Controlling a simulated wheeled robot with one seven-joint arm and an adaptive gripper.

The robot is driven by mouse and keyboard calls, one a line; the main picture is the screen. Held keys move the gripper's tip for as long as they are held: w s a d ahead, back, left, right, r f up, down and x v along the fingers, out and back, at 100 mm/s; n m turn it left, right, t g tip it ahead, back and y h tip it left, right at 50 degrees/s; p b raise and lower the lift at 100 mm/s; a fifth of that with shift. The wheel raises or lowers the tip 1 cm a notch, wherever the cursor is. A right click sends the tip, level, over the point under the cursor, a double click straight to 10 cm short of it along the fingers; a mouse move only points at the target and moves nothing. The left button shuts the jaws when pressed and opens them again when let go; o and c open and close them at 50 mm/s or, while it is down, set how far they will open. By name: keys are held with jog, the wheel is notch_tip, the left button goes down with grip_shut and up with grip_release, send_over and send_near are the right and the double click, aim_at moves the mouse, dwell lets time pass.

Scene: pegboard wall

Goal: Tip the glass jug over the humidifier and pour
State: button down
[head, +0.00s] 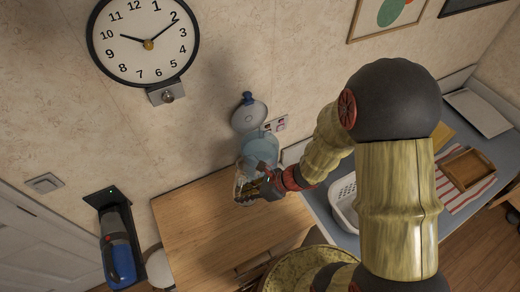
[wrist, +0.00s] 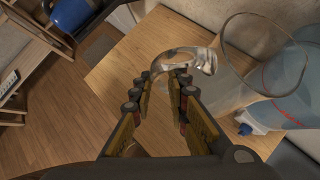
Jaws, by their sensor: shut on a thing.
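The clear glass jug (head: 240,187) is held at its handle above the wooden cabinet top. In the wrist view its handle (wrist: 203,57) lies between my fingertips, and its round rim shows to the right. My gripper (head: 262,187) is shut on the handle; in the wrist view my gripper (wrist: 168,82) has its two fingers on either side of it. The pale blue, see-through humidifier (head: 260,146) stands by the wall, just behind the jug. It also shows at the right of the wrist view (wrist: 283,72), partly cut off. I cannot tell whether the jug holds water.
The wooden cabinet top (head: 195,220) is clear on the left. A wall clock (head: 147,42) hangs above. A blue handheld vacuum (head: 118,258) is mounted at lower left. A blue-grey counter at right holds a white basket (head: 345,200) and a wooden tray (head: 465,169).

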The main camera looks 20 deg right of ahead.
jog(key=shift+s+a+f+n+t+h+b, duration=0.25)
jog(key=shift+f+b, duration=0.35)
jog(key=shift+b, duration=0.8)
jog(key=shift+s+a+f+n+t+h+b, duration=0.15)
jog(key=shift+f+t+b, duration=0.35)
jog(key=shift+b, duration=0.85)
jog(key=shift+s+a+f+n+t+h+b, duration=0.25)
jog(key=shift+f+b, duration=0.45)
jog(key=shift+b, duration=0.7)
jog(key=shift+d+r, duration=0.15)
jog(key=shift+r, duration=0.05)
